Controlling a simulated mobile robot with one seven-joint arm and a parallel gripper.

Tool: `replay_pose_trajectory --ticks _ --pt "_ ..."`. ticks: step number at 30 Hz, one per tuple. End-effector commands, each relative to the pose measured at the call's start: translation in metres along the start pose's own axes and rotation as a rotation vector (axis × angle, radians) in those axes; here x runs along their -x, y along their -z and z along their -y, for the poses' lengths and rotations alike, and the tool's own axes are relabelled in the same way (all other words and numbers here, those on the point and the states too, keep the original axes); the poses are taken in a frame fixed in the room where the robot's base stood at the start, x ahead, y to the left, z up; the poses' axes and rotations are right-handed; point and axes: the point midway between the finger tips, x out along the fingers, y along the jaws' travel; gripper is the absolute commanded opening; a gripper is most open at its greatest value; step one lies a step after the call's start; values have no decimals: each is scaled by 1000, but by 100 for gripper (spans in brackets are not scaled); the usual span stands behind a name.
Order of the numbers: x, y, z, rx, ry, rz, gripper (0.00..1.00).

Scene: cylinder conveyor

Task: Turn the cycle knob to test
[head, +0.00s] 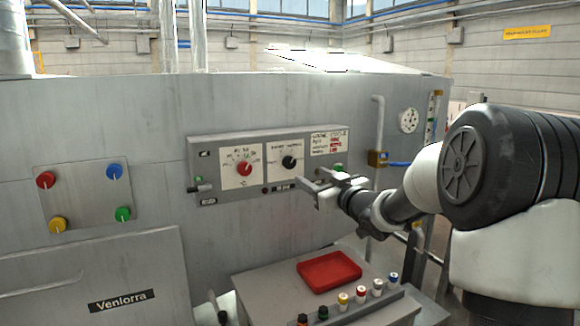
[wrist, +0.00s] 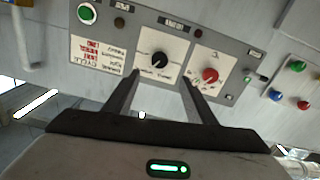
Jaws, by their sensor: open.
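A grey control panel (head: 256,192) is fixed to the machine's wall. It has two dial plates: a red knob (head: 244,169) on the left one and a black knob (head: 289,162) on the right one. The dial lettering is too small to tell which is the cycle knob. My gripper (head: 310,186) is open and empty, below and right of the black knob in the head view. In the wrist view, which is upside down, the black knob (wrist: 159,60) lies ahead between the fingertips (wrist: 158,80), apparently apart from them. The red knob (wrist: 209,75) is just right of the right finger.
A label card with red print (head: 328,142) and a green button (head: 338,168) are at the panel's right. A lever (head: 203,188) sticks out at its left. Below stands a console with a red tray (head: 329,270) and several small knobs. A plate of coloured knobs (head: 85,195) is far left.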

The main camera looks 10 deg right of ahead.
Motion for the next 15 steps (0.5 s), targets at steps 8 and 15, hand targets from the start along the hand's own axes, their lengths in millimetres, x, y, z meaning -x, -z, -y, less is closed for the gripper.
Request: replay_pose_trajectory --ticks 8,15 --pt "-64 0 1 -1 1 -1 51" --pt "-110 0 1 -1 0 0 51"
